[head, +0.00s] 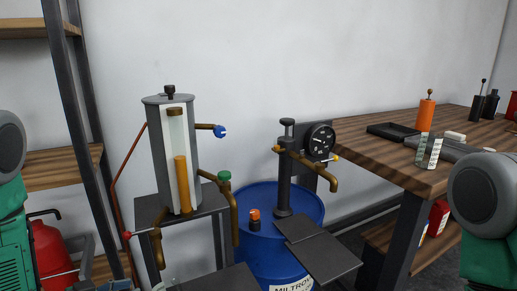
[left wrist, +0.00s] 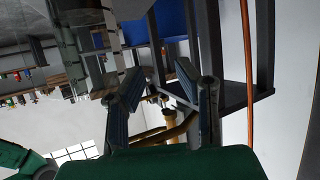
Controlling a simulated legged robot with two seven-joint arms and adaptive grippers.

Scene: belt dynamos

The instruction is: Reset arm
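My left gripper (left wrist: 160,78) shows in the left wrist view with its two ribbed fingers spread apart and nothing between them. A brass pipe (left wrist: 172,118) and a dark stand frame (left wrist: 236,95) show beyond the fingers, apart from them as far as I can tell. In the head view only the lower left edge may hold a bit of this gripper, too cut off to read. My green and grey arm parts stand at both sides of the head view. My right gripper is in neither view.
A grey cylinder device (head: 155,130) stands on a dark stand at centre left. A blue drum (head: 262,196) with a hand pump (head: 284,185) and gauge (head: 321,141) is beside it. A wooden workbench (head: 385,150) stands right, shelves (head: 55,170) left. A red extinguisher (head: 48,250) is low left.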

